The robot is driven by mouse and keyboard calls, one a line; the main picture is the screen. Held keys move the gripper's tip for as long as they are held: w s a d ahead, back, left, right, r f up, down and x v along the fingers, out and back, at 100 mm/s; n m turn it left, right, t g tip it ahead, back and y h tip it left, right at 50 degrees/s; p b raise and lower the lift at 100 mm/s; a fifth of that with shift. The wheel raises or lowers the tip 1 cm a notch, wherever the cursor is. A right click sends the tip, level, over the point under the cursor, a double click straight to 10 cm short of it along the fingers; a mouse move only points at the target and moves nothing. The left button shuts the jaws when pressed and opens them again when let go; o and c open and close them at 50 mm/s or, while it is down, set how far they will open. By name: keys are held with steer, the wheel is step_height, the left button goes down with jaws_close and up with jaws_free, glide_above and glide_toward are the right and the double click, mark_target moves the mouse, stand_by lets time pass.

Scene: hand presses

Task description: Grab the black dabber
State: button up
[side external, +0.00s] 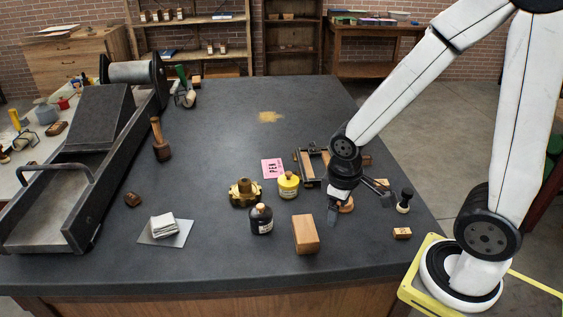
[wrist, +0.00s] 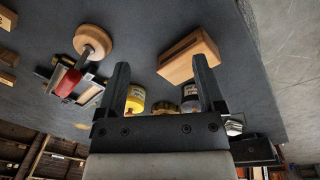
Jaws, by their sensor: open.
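In the side external view, a small upright piece with a black knob and pale lower part, which looks like the black dabber (side external: 404,199), stands near the right edge of the table. My gripper (side external: 360,208) is open, low over the table to its left and apart from it. In the wrist view my gripper (wrist: 161,62) shows its two fingers spread with nothing held between them. I cannot make out the black dabber in the wrist view. A round wooden-topped piece (wrist: 92,40) lies beyond one finger; my gripper partly hides it in the side view.
A wooden block (side external: 305,234), a dark ink bottle (side external: 261,219), a yellow bottle (side external: 288,185) and a brass piece (side external: 244,192) stand left of my gripper. A small wooden block (side external: 402,233) lies near the dabber.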

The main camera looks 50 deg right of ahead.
steer(key=s+d+n+g+h, duration=0.5)
steer(key=s+d, duration=0.1)
steer(key=d, duration=0.4)
step_height(320, 180, up, 2)
steer(key=r+n+g+h, duration=0.1)
steer(key=n+g+h, duration=0.2)
steer(key=n+h, duration=0.15)
glide_above(412, 194)
steer(key=w+a, duration=0.2)
steer(key=w, duration=0.1)
steer(key=shift+d+f+h, duration=0.2)
steer(key=shift+f+h, duration=0.05)
steer(key=shift+h, duration=0.2)
steer(key=shift+f, duration=0.1)
steer(key=shift+m, duration=0.25)
steer(key=shift+f, duration=3)
steer(key=shift+f, duration=0.1)
steer(key=shift+f, duration=0.35)
steer(key=shift+x, duration=2.5)
